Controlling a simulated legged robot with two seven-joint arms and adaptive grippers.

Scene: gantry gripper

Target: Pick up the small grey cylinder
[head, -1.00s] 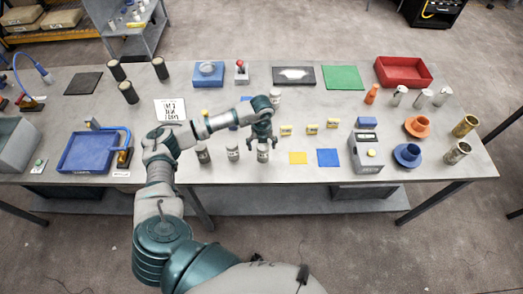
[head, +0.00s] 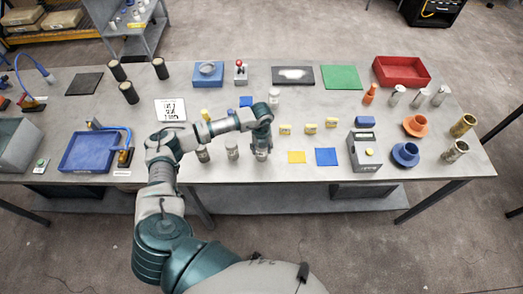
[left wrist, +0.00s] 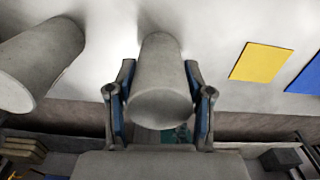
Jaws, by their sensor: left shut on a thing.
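The small grey cylinder (head: 262,156) is at the front middle of the table, under my left gripper (head: 262,146). In the left wrist view the cylinder (left wrist: 160,82) stands between the two fingers, which are closed on its sides. I cannot tell whether it still touches the table. The gripper hides its upper part in the head view. Two similar grey cylinders stand to its left, the nearer one (head: 232,151) and a farther one (head: 203,153). My right gripper is not in view.
A yellow square (head: 297,157) and a blue square (head: 326,157) lie flat to the right. A grey box (head: 364,160) stands beyond them. A white-topped cylinder (head: 274,96) stands behind the gripper. The table's front edge is close.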

